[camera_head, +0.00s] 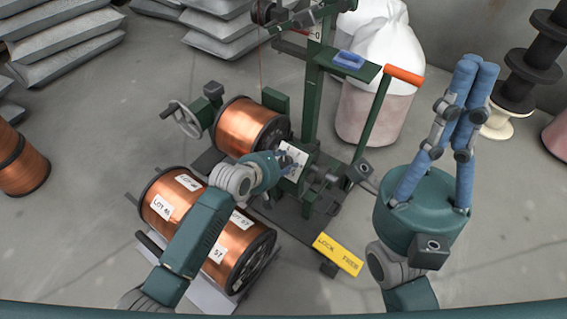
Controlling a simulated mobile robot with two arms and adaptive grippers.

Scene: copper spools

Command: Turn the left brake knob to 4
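A white dial plate (297,168) is on the green spool stand, right of the upper copper spool. My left gripper (291,158) is at this plate, its blue fingers over the upper part of it. The brake knob itself cannot be made out; the gripper covers that spot. Whether the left fingers are closed on something is too small to tell. My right gripper (478,66) is raised at the right, away from the stand. Its blue fingers point up and lie together at the tips, with nothing between them.
The upper copper spool (240,124) sits on the stand beside a handwheel (183,120). A larger labelled spool (172,190) lies in front, partly behind my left arm. A yellow lock sign (338,254), orange-ended bar (403,75) and white sack (377,45) are nearby.

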